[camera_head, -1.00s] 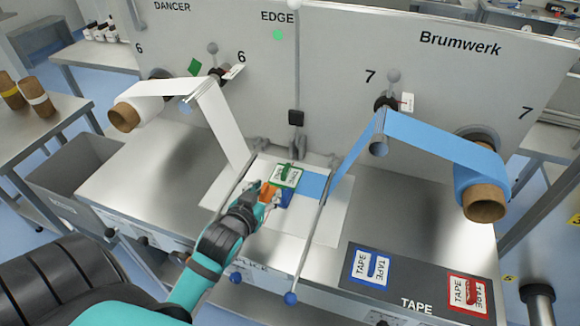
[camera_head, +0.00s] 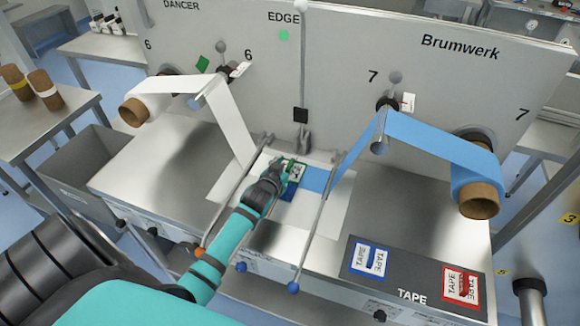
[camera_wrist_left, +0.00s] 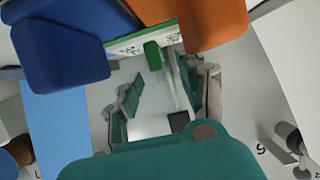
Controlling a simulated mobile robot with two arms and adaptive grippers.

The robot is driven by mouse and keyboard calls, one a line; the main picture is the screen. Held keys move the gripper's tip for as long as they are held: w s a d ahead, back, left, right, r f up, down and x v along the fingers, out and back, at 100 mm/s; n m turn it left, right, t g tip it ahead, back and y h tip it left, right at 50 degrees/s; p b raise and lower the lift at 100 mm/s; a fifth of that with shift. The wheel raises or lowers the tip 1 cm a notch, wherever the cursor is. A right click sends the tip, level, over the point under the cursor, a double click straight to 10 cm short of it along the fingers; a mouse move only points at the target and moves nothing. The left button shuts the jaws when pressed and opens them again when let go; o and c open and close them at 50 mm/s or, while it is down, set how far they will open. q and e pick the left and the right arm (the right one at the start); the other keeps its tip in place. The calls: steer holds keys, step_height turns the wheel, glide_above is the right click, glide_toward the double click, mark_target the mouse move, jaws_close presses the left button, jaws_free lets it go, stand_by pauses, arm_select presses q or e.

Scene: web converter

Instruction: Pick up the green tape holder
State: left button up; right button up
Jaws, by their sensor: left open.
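The green tape holder (camera_head: 298,171) is a small green-edged white plate with lettering. It is at the middle of the bench, between the white and blue webs. My left gripper (camera_head: 284,178) is over its near left side and hides part of it. In the left wrist view, the holder's green bar and lettered edge (camera_wrist_left: 152,52) show between a blue block and an orange block, which look like my open fingertips (camera_wrist_left: 135,28). I cannot tell whether they touch the holder. My right gripper is in neither view.
A dark TAPE mat (camera_head: 412,297) at the front right carries a blue tape holder (camera_head: 369,259) and a red one (camera_head: 461,286). Two thin bars (camera_head: 312,225) flank the middle. The blue web (camera_head: 440,143) and white web (camera_head: 230,120) hang from rolls. The upright panel (camera_head: 335,60) stands behind.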

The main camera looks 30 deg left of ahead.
arm_select(q)
steer(key=shift+x, duration=1.2)
steer(key=shift+c, duration=0.5)
jaws_close()
